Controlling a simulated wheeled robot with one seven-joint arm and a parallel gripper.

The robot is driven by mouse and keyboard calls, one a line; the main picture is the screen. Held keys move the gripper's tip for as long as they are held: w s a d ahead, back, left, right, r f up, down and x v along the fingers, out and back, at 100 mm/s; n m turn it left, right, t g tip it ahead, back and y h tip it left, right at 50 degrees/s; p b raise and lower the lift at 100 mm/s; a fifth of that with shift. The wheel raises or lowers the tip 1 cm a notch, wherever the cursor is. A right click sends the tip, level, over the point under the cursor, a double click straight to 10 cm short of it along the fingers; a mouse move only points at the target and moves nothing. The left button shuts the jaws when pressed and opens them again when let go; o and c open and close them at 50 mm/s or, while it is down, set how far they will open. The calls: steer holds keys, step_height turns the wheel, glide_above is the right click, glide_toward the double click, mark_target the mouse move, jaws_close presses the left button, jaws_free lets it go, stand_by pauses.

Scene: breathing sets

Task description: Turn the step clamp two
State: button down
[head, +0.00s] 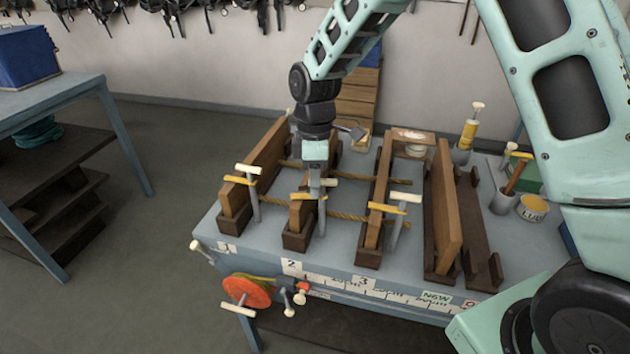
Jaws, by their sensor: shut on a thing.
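My gripper (315,176) points straight down over the workbench and is shut on the pale T-handle of the middle clamp. This clamp two (322,218) has a yellow crossbar and a grey upright screw, and stands at the front end of the second wooden board, above the label 2. The gripper hides part of the handle. A similar clamp one (254,205) stands to the left and clamp three (394,234) to the right, both with pale T-handles and yellow bars. Ropes run between the boards.
Upright wooden boards (450,205) in dark feet crowd the bench (330,262) around the gripper. A red wheel (247,291) hangs at the bench front. A yellow tin (532,208) stands at the right. Another table (60,93) is at the far left.

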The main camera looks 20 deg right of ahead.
steer(key=n, duration=0.3)
steer(key=n+h+p, duration=0.1)
steer(key=n, duration=0.1)
steer(key=shift+s+n, duration=0.3)
steer(key=shift+s, duration=0.1)
steer(key=shift+d, duration=0.1)
steer(key=c, duration=1.5)
jaws_free()
steer(key=w+r+b, duration=0.1)
steer(key=r, duration=0.4)
steer(key=w+r+b, duration=0.1)
steer(key=r, duration=0.5)
steer(key=w+r, duration=0.1)
steer(key=r, duration=0.5)
steer(key=shift+w+a+b, duration=0.2)
steer(key=shift+a+b, duration=0.1)
steer(key=shift+b, duration=0.1)
steer(key=shift+o, duration=0.5)
